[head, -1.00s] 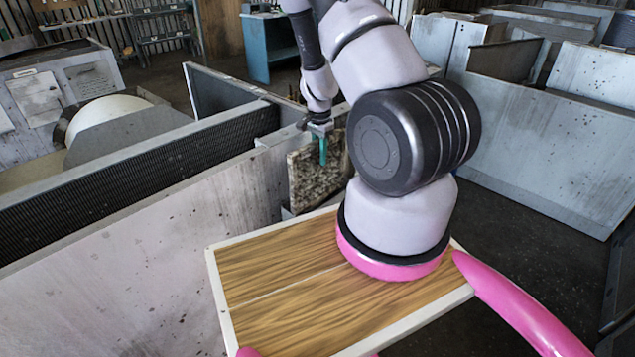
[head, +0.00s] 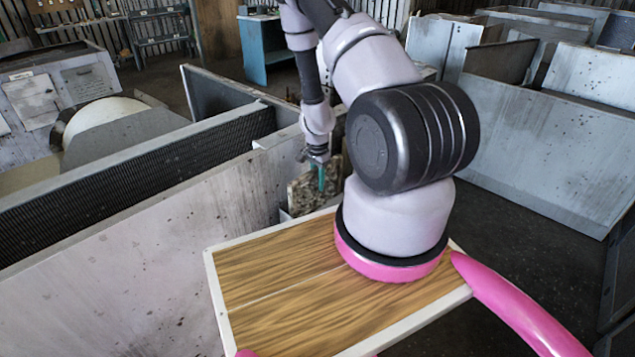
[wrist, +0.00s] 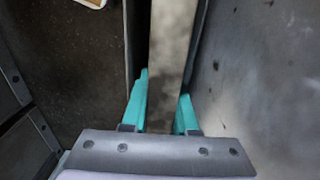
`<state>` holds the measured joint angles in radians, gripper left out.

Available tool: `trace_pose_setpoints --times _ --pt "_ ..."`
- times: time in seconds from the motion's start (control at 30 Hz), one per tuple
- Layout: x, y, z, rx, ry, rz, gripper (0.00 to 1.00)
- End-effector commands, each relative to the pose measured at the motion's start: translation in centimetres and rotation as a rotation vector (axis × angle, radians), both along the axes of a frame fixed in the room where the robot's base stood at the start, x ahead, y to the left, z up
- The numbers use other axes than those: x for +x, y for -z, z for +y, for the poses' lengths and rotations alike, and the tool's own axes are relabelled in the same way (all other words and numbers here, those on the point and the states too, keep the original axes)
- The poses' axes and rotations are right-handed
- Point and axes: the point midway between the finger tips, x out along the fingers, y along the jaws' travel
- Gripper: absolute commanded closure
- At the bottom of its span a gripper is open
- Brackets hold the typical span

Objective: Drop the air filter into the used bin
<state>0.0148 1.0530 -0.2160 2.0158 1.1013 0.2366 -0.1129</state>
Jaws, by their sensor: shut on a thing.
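The air filter (head: 301,194) is a mottled grey-brown panel held upright behind the wooden deck, beside the grey sheet-metal walls. My gripper (head: 320,178) has teal fingers and is shut on its upper part. In the wrist view the fingers of my gripper (wrist: 164,112) close on the filter's pale mottled edge (wrist: 172,45), which runs away between a dark panel and a grey wall. The filter's lower part is hidden in the head view. I cannot tell which of the surrounding metal boxes is the used bin.
A grey wall (wrist: 255,70) stands close on the right in the wrist view, with dark floor (wrist: 70,70) to the left. A long grey housing panel (head: 120,255) fills the left of the head view. Metal panels (head: 540,140) stand at the right.

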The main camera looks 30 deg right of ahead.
Motion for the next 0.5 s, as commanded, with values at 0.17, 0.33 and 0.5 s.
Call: trace_pose_setpoints --times 0.17,0.33,0.5 --pt "-0.05 0.6 -0.02 0.001 0.001 0.001 1.0" --pt "-0.05 1.09 -0.03 0.001 0.001 0.001 1.0" --pt "-0.03 1.13 -0.01 0.0 0.001 0.0 0.54"
